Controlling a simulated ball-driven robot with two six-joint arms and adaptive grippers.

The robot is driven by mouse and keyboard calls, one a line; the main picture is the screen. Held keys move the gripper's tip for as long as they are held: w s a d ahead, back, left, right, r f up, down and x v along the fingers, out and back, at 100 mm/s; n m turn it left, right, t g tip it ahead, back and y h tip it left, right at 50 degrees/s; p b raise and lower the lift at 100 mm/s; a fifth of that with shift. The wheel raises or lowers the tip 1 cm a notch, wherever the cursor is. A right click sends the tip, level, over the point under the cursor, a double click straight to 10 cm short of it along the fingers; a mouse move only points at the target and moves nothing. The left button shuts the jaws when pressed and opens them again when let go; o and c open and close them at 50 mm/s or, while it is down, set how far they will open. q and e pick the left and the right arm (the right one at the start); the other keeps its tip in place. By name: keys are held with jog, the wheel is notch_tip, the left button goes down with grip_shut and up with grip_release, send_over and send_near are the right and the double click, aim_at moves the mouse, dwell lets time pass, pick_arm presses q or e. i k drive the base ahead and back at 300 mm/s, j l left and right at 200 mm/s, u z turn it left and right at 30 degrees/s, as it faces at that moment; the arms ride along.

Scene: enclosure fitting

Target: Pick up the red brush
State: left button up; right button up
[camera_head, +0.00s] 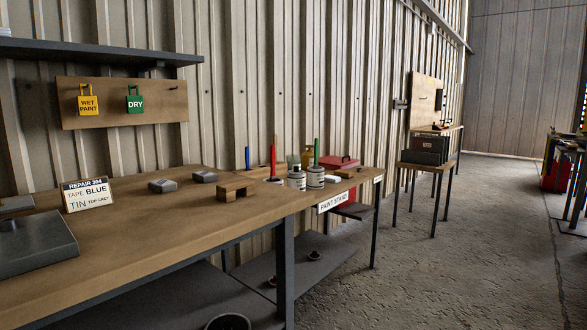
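The red brush (273,161) stands upright at the back of the paint stand end of the workbench, and only its red handle shows clearly. Its lower end is too small to make out. A blue brush (247,157) stands a little to its left, and a green brush (316,152) stands to its right by the paint tins. Neither of my grippers is in view.
Two white-labelled tins (297,180) stand just right of the red brush. A wooden block (236,190) lies in front of it on the wooden workbench (150,236). A red box (340,162) is farther right. Open floor (440,275) lies right of the bench.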

aim_at(273, 178)
jog(key=i+l+u, duration=0.1)
jog(key=u, duration=1.1)
jog(key=i+l+u, duration=0.2)
jog(key=l+u, duration=0.25)
jog(key=l, duration=0.35)
jog(key=l+u, duration=0.4)
jog(key=l, duration=0.4)
jog(key=l+u, duration=0.45)
jog(key=l, duration=0.4)
